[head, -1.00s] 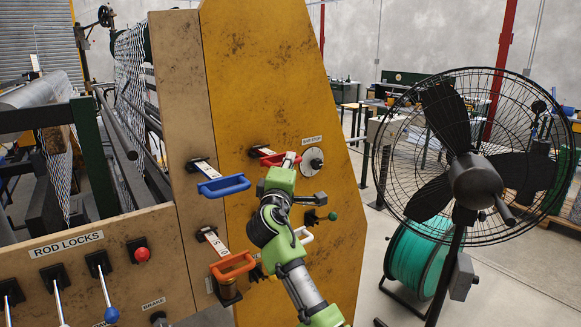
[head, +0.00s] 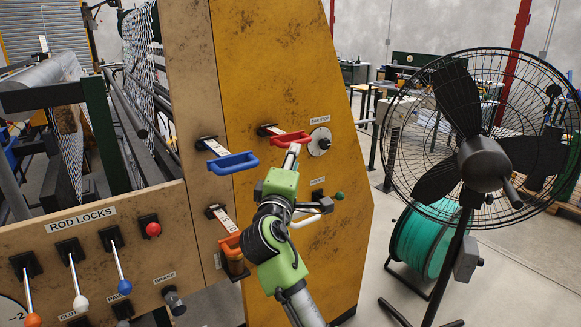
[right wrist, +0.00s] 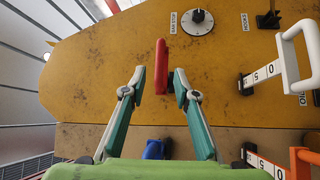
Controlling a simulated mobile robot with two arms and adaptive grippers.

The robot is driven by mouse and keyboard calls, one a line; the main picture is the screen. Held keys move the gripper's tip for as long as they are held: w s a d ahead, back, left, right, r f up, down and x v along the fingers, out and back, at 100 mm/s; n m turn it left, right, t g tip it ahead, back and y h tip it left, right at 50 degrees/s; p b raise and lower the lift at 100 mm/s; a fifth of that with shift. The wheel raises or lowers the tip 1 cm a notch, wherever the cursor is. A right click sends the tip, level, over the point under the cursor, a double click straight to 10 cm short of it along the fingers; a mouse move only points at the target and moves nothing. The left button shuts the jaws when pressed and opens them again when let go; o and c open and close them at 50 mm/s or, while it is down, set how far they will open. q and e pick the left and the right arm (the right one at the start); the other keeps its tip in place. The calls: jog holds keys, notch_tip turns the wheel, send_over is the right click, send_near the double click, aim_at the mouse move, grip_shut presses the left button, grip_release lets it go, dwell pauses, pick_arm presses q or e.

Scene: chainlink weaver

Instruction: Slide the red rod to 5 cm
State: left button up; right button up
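The red rod's handle (head: 294,137) stands out from the upper part of the yellow panel, on a short marked bar. In the right wrist view the red handle (right wrist: 161,66) points away between the two fingertips. My right gripper (right wrist: 160,82) is open, with one finger on each side of the handle and a gap visible on both sides. In the head view the right gripper (head: 291,156) is just below the red handle, and the wrist hides part of the panel. My left gripper is not in view.
A blue handle (head: 233,163) is left of the red one, and an orange handle (head: 229,243) is lower. A white handle (right wrist: 311,55) is at the right of the wrist view. A round dial (head: 319,141) sits right of the red handle. A large fan (head: 484,165) stands at right.

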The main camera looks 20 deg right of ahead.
jog(key=shift+v, duration=1.6)
notch_tip(320, 180, down, 32)
jog(key=w+a+n+g+y+b, duration=0.1)
jog(key=a+g+y+b, duration=0.1)
jog(key=g+y, duration=0.25)
jog(key=s+f+m+g+y, duration=0.1)
jog(key=s+f, duration=0.3)
jog(key=f, duration=0.5)
jog(key=s+f+g+y, duration=0.15)
jog(key=s+f, duration=0.35)
jog(key=f, duration=0.5)
jog(key=s+f+m+g, duration=0.15)
jog(key=s+f, duration=0.25)
jog(key=f, duration=0.5)
jog(key=s+d+f+m+g+y+b, duration=0.1)
jog(key=s+d+f+m+g, duration=0.1)
jog(key=s+f, duration=0.9)
jog(key=s+d+f+m+g+b, duration=0.1)
jog(key=s+d+f+g, duration=0.15)
jog(key=s+f, duration=0.95)
jog(key=s+d+f+m+g, duration=0.1)
jog(key=s+d+f+m, duration=0.1)
jog(key=s, duration=1.1)
jog(key=s+d+f+m+g+b, duration=0.1)
jog(key=s+d+f+m+g, duration=0.1)
jog(key=s, duration=1.1)
jog(key=shift+s+f+g, duration=0.25)
jog(key=shift+f+g, duration=0.05)
jog(key=shift+f, duration=0.5)
